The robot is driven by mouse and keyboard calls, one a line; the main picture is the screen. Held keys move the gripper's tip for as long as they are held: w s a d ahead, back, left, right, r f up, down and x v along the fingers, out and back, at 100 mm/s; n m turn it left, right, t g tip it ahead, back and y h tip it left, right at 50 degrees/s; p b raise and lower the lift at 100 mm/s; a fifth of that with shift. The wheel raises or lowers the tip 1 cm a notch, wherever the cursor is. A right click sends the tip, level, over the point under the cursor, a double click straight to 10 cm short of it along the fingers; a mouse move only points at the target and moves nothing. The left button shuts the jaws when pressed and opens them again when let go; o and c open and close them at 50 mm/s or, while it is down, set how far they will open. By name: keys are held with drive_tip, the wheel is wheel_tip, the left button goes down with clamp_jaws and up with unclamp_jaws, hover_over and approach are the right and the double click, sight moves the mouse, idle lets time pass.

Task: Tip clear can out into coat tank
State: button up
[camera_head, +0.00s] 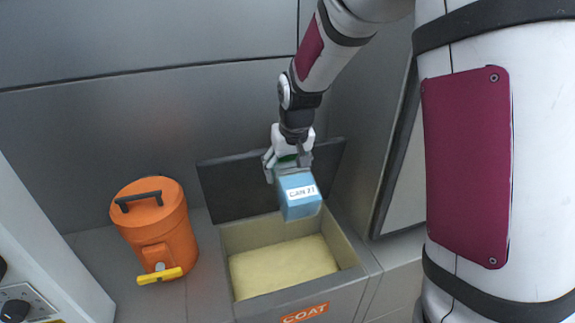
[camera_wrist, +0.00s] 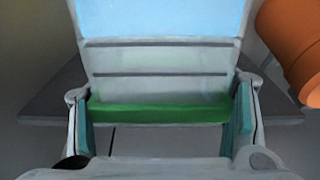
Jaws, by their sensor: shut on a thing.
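The coat tank (camera_head: 350,292) is an open grey box with an orange "COAT" label and pale yellow contents. Its dark lid (camera_head: 228,190) stands raised behind it. The can looks slightly tilted; its mouth cannot be made out.
An orange drum (camera_head: 163,235) with a black handle and a yellow tap lever stands left of the tank; it also shows in the wrist view (camera_wrist: 292,40). A grey wall (camera_head: 130,115) is close behind. A socket plate (camera_head: 22,300) is at lower left.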

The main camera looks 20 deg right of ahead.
drive_tip(key=w+f+g+b, duration=0.1)
drive_tip(key=f+g+b, duration=0.1)
drive_tip(key=g, duration=0.1)
drive_tip(key=shift+w+f+g+b, duration=0.1)
drive_tip(key=shift+w+g+b, duration=0.2)
drive_tip(key=shift+w+b, duration=0.1)
drive_tip(key=shift+w+g+b, duration=0.2)
drive_tip(key=shift+g+b, duration=0.7)
drive_tip(key=shift+g, duration=0.1)
drive_tip(key=shift+r, duration=0.2)
drive_tip(key=shift+s+f, duration=0.1)
drive_tip(key=shift+f, duration=0.05)
